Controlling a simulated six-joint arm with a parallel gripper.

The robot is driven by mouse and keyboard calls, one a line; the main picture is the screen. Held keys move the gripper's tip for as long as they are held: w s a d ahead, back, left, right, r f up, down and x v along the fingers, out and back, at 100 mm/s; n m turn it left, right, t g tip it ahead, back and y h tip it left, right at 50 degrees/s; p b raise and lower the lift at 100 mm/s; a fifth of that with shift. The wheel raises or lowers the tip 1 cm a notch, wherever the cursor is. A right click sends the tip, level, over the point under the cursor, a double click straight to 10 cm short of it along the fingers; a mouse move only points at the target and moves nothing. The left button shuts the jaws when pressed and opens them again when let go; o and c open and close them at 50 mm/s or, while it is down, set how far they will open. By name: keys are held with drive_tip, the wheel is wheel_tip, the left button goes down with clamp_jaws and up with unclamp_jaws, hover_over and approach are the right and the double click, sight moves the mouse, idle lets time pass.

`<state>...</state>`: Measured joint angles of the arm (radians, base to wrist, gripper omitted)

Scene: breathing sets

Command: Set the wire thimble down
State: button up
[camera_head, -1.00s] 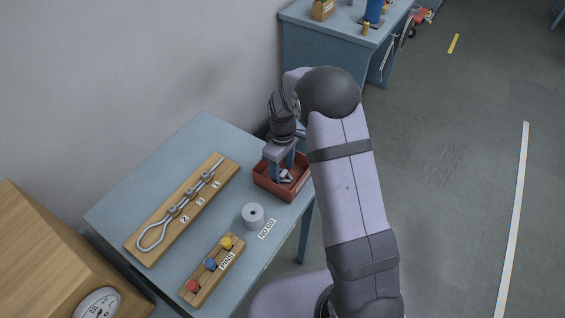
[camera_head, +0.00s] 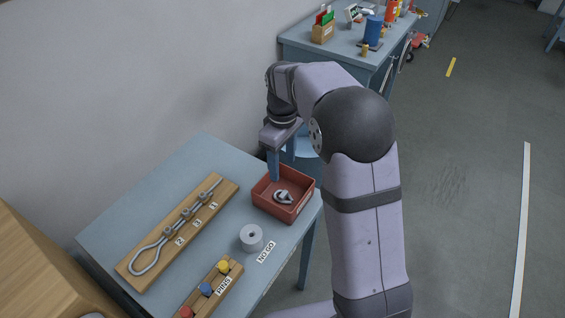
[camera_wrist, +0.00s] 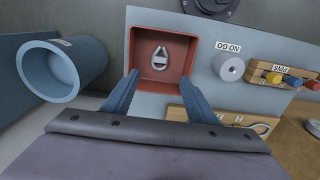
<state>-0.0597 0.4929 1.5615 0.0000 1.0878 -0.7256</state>
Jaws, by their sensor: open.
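The wire thimble (camera_head: 284,196), a small silver teardrop-shaped loop, lies on the floor of the red tray (camera_head: 303,210) in the head view. It also shows in the wrist view (camera_wrist: 160,59), lying inside the red tray (camera_wrist: 193,48) and clear of the walls. My gripper (camera_head: 281,170) is above the tray's back edge in the head view.
A grey cylinder (camera_head: 251,238) stands beside the NO GO label. A wooden board (camera_head: 141,271) holds a wire rope loop with several clips. A rack of coloured pins (camera_head: 232,270) is at the front. A blue cylindrical bin (camera_wrist: 67,69) stands beside the table.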

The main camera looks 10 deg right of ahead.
drive_tip(key=s+d+f+m, duration=0.1)
drive_tip(key=s+m, duration=0.3)
drive_tip(key=s, duration=0.7)
drive_tip(key=s+d+f+m, duration=0.1)
drive_tip(key=s+f+m, duration=0.2)
drive_tip(key=s, duration=0.9)
drive_tip(key=shift+s+d+m, duration=0.25)
drive_tip(key=shift+d+m, duration=0.1)
drive_tip(key=shift+m, duration=0.65)
